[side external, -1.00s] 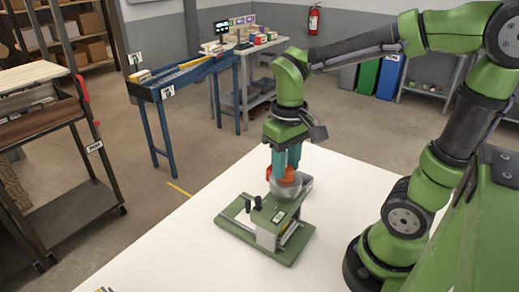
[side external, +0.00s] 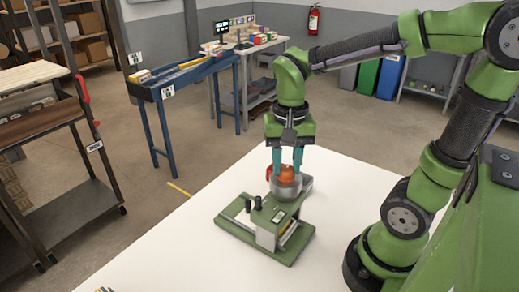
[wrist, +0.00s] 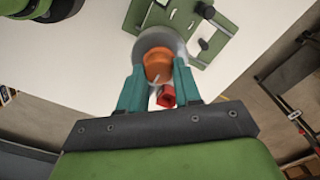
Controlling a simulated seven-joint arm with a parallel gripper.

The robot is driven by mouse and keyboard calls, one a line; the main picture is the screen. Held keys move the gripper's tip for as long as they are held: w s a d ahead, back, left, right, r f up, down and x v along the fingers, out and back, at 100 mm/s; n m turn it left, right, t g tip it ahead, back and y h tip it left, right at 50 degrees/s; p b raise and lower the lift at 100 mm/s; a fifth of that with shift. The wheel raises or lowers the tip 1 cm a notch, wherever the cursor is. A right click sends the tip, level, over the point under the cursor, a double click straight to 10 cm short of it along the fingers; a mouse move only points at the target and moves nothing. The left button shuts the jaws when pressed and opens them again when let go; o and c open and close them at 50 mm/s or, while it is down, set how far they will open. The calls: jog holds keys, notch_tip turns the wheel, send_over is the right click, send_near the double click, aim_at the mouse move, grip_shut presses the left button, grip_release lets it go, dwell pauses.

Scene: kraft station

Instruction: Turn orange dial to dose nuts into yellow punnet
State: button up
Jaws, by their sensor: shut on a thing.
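The orange dial (side external: 287,173) sits on top of a round grey body (side external: 288,190) at the back of a green bench device (side external: 262,222). My gripper (side external: 287,171) points down with its teal fingers shut on the dial, one on each side. In the wrist view the dial (wrist: 158,66) is between the fingertips. A small yellow part (side external: 288,234) shows low in the device, mostly hidden by its green top plate; I cannot tell whether it is the punnet. No nuts are visible.
A red part (wrist: 167,97) sits beside the dial, close to my fingers. Dark knobs (side external: 251,203) stand up from the device. The white table (side external: 190,255) is clear around it. A blue-legged bench (side external: 190,85) and a rack (side external: 70,150) stand beyond.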

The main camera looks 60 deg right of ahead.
aim_at(286, 167)
jog(key=shift+r, duration=0.1)
dwell(0.3)
jog(key=o, duration=1)
jog(key=shift+o, duration=0.2)
notch_tip(286, 167, up, 17)
